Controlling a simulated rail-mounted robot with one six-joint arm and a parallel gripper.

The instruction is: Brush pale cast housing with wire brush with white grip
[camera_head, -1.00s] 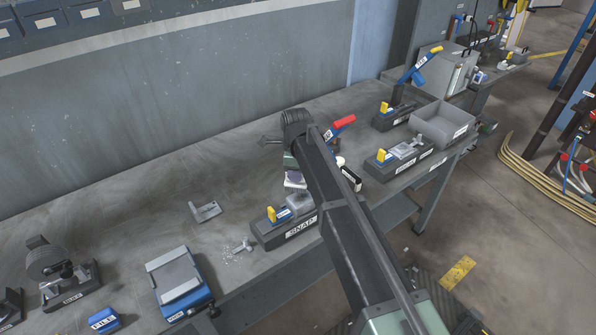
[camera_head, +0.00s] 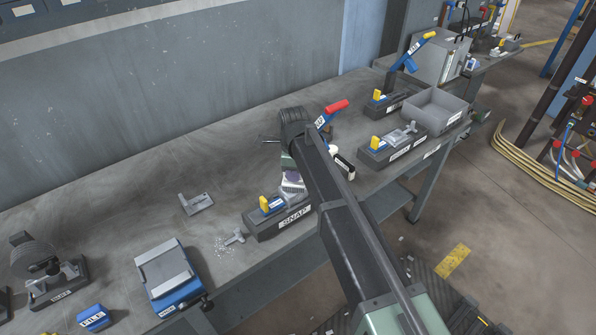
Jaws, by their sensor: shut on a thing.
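A pale grey cast housing (camera_head: 291,198) sits at the right end of a dark fixture (camera_head: 262,226) marked SNAP, beside a blue clamp with a yellow handle (camera_head: 264,203). My gripper (camera_head: 289,165) is above the fixture, shut on the brush. Its fingertips and most of the brush grip are hidden by my arm.
A small cast piece (camera_head: 234,237) with pale crumbs lies left of the fixture. A grey bracket (camera_head: 196,204) lies behind it. A blue vise-like block (camera_head: 167,277) stands at front left. Right are a red-handled tool (camera_head: 337,107), another clamp fixture (camera_head: 393,146) and a grey bin (camera_head: 436,110).

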